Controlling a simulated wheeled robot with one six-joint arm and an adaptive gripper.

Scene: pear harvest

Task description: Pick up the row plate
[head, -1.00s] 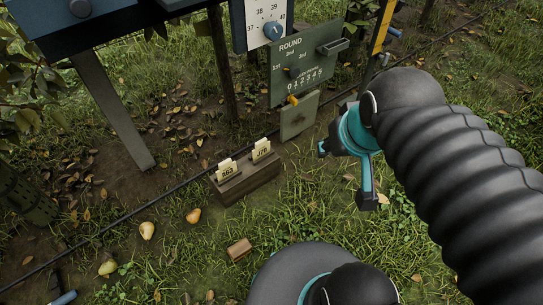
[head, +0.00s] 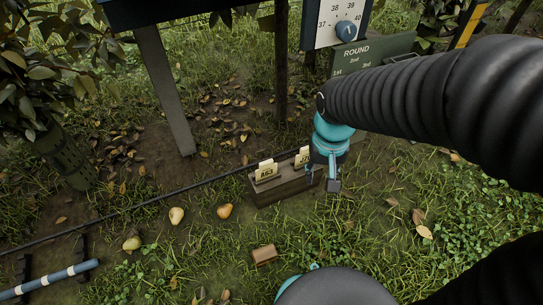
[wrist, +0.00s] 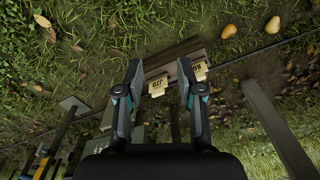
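Two small cream plates stand upright in a dark wooden block (head: 285,189) on the grass. The left one (head: 266,172) reads about "B63". The right one (head: 302,157) is partly hidden by my gripper and reads about "J70" in the wrist view (wrist: 157,86). I cannot tell which is the row plate. My gripper (head: 322,179) is at the right end of the block. In the wrist view my gripper (wrist: 160,70) is open, with the "J70" plate showing between its fingers and the other plate (wrist: 199,71) beside the right finger. Neither plate is visibly gripped.
Two yellow pears (head: 176,215) (head: 224,211) and a greener one (head: 132,243) lie on the ground to the left. A small wooden piece (head: 265,255) lies in front of the block. The green "ROUND" board (head: 372,50) and a dial panel (head: 337,22) stand behind. A thin dark line crosses the ground.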

